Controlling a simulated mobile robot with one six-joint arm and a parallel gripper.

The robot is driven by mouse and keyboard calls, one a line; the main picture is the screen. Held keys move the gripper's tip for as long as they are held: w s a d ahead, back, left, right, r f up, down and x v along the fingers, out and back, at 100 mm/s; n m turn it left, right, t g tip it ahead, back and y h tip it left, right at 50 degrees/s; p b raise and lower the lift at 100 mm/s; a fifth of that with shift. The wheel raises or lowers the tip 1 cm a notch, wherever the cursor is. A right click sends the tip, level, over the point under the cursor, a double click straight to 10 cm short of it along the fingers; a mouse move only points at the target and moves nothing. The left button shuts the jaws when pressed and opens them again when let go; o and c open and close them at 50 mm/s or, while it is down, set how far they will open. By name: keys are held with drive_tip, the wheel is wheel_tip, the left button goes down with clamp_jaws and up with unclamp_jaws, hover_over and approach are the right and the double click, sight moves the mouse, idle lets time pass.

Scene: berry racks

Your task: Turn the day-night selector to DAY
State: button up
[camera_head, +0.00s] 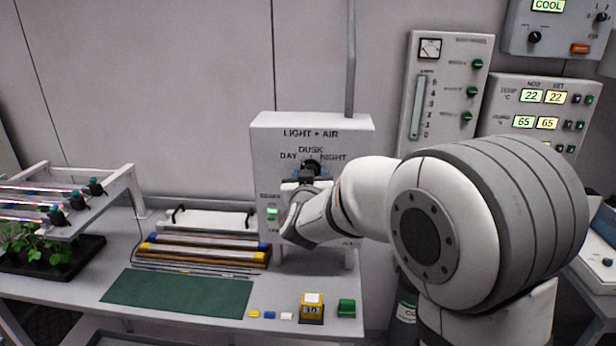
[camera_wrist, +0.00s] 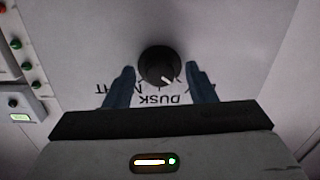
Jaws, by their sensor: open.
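The day-night selector is a dark round knob (camera_wrist: 158,64) on the front of the grey LIGHT + AIR box (camera_head: 268,148). Its labels DAY, DUSK and NIGHT arch above it in the head view. The wrist view shows the panel upside down, with DUSK below the knob and NIGHT partly hidden at left. The white pointer line slants to the lower right there, on the DAY side of DUSK. A finger covers the DAY label, so I cannot tell whether it meets that mark. My gripper (camera_wrist: 160,70) is open, one finger either side of the knob, with visible gaps.
Bars with yellow and blue ends lie left of the box. A gauge panel (camera_head: 447,95) is on the wall at right.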

drive_tip(key=shift+s, duration=0.1)
drive_tip(key=s+b, duration=0.2)
drive_tip(key=s, duration=0.5)
drive_tip(key=shift+s, duration=0.3)
drive_tip(key=shift+r, duration=0.1)
drive_tip(key=s+d+f+g, duration=0.4)
drive_tip(key=s+d, duration=0.2)
drive_tip(key=s, duration=0.3)
drive_tip(key=s+d+f+g, duration=0.4)
drive_tip(key=s+d+g, duration=0.1)
drive_tip(key=s, duration=0.4)
drive_tip(key=s+d+f+m+g, duration=0.1)
drive_tip(key=s+d+f+g, duration=0.2)
drive_tip(key=s+d+g, duration=0.2)
drive_tip(key=s+d, duration=0.2)
drive_tip(key=s, duration=0.2)
drive_tip(key=shift+s+d+f, duration=0.25)
drive_tip(key=shift+s+f, duration=0.05)
drive_tip(key=shift+f, duration=0.1)
